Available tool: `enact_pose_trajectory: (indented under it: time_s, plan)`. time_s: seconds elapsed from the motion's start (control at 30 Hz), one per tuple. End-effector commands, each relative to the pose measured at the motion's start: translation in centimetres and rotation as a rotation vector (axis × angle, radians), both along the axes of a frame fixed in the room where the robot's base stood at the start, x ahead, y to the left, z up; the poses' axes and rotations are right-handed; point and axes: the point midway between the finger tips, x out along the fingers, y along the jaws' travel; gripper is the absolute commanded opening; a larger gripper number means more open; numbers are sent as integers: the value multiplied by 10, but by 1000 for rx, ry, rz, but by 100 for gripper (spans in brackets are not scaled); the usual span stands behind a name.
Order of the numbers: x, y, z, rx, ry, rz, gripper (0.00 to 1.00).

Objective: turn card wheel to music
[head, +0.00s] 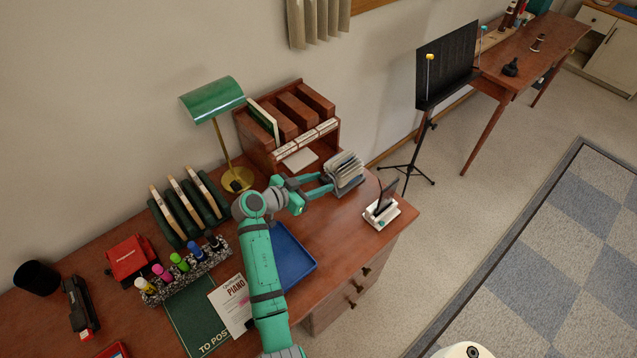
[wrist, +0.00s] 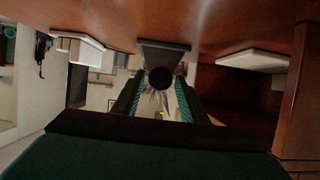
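The card wheel (head: 345,170), a stand with a fan of pale cards, sits near the right end of the wooden desk. In the wrist view, which looks upside down, its dark round knob (wrist: 160,78) is at the centre, with the grey base (wrist: 164,47) above it in the picture and some card edges below. My gripper (head: 323,184) reaches the card wheel from the left. Its two fingers (wrist: 160,85) stand apart, one on each side of the knob, with a small gap seeming to show. Contact cannot be made out. The card labels are too small to read.
A wooden pigeonhole organiser (head: 290,122) stands close behind my gripper. A green lamp (head: 212,99) is to its left and a blue tray (head: 290,255) lies under my arm. A small white stand (head: 381,212) sits at the desk's right edge. A music stand (head: 445,66) is beyond.

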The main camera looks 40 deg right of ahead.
Motion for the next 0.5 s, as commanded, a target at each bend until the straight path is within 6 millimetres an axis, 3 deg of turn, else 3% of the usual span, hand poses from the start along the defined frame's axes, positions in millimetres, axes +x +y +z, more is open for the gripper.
enact_pose_trajectory:
  time_s: [0.03, 0.1, 0.13, 0.5]
  plan:
    - [0, 0, 0, 0, 0, 0, 26]
    - [0, 0, 0, 0, 0, 0, 9]
    - [0, 0, 0, 0, 0, 0, 7]
    - [1, 0, 0, -5, 50, 0, 7]
